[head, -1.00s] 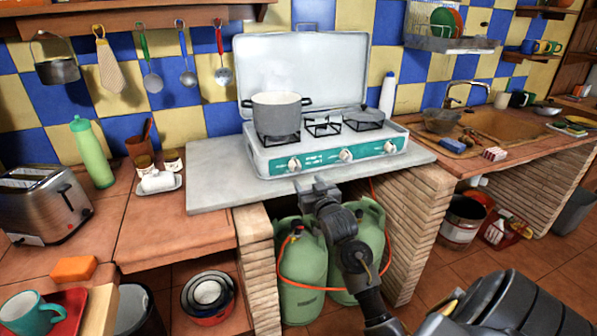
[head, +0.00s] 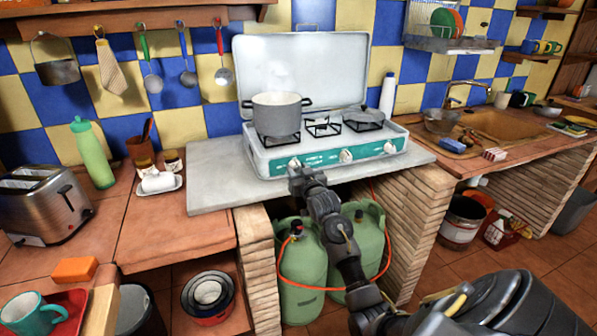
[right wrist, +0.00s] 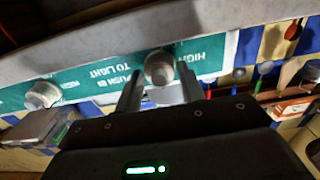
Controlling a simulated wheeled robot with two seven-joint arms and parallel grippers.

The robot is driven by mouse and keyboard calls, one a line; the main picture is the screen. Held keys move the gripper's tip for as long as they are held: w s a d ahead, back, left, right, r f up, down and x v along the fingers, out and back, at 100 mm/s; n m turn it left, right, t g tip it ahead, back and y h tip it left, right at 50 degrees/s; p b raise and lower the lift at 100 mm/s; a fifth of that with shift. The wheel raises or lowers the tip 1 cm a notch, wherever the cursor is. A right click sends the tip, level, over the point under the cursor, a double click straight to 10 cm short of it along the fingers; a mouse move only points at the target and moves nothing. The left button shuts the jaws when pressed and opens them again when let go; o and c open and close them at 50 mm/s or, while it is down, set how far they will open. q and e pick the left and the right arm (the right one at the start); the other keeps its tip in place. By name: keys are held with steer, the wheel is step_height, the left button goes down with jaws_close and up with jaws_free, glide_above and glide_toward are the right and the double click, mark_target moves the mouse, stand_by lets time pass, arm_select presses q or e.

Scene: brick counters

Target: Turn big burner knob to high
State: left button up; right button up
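The white camping stove (head: 262,163) stands on a grey slab with its lid up. Its teal front panel has three pale round knobs. The left knob (right wrist: 158,66), below the pot side, lies between the fingers of my right gripper (right wrist: 160,88) in the right wrist view. The fingers are apart, with a small gap showing on each side of the knob. In the head view my right gripper (head: 297,172) is at the stove's front and hides part of this knob. The middle knob (head: 346,155) and right knob (head: 390,147) are free. My left gripper is not in view.
A grey pot (head: 277,112) sits on the left burner. Green gas bottles (head: 302,265) with an orange hose stand under the slab, behind my right arm. A brick pillar (head: 415,220) stands to the right. The slab left of the stove is clear.

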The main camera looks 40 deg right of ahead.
steer(key=c, duration=0.6)
